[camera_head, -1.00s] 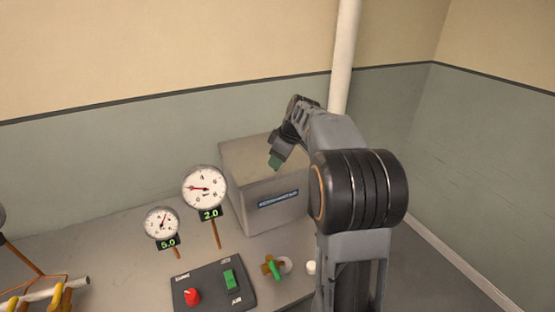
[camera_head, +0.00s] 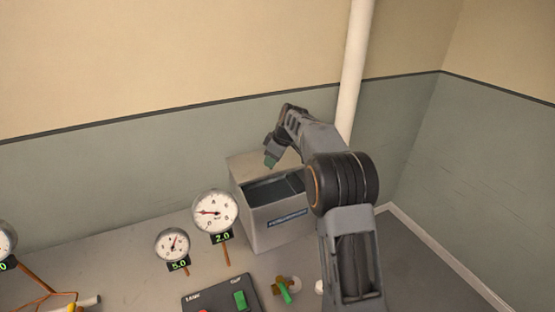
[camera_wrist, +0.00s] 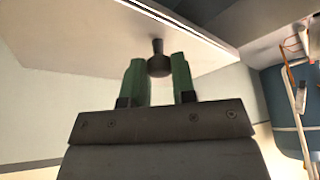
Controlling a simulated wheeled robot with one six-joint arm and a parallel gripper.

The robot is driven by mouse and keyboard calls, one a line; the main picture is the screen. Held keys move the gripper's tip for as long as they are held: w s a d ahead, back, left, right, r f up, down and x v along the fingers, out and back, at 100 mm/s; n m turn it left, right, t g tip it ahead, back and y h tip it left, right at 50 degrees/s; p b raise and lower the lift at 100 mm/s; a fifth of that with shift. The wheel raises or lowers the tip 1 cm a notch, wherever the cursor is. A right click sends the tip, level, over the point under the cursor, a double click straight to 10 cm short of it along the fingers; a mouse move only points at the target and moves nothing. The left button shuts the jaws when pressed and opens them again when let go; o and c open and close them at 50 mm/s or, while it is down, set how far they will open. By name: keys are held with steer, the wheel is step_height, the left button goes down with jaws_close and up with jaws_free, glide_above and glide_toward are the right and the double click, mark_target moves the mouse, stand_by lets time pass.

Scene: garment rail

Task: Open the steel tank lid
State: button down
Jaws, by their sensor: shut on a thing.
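The steel tank (camera_head: 282,232) is a grey box with a label on its front, standing on the bench against the wall. Its lid (camera_head: 250,165) is away from the front of the opening (camera_head: 272,190), and the dark inside shows. My gripper (camera_head: 271,160) is above the back part of the tank. In the wrist view my gripper's green fingers (camera_wrist: 158,78) are shut on the dark lid knob (camera_wrist: 158,58), under the pale lid panel (camera_wrist: 85,32). My arm hides the tank's right side. I cannot tell the lid's exact angle.
Two dial gauges (camera_head: 215,211) (camera_head: 172,245) stand to the left of the tank. A dark control panel (camera_head: 218,300) and a green-handled valve (camera_head: 285,290) are in front. A white vertical pipe (camera_head: 355,75) runs up behind my arm.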

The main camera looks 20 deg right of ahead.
steer(key=c, duration=1)
jaws_free()
steer(key=shift+o, duration=0.2)
steer(key=v, duration=1.4)
steer(key=shift+b, duration=0.4)
steer(key=shift+a, duration=0.15)
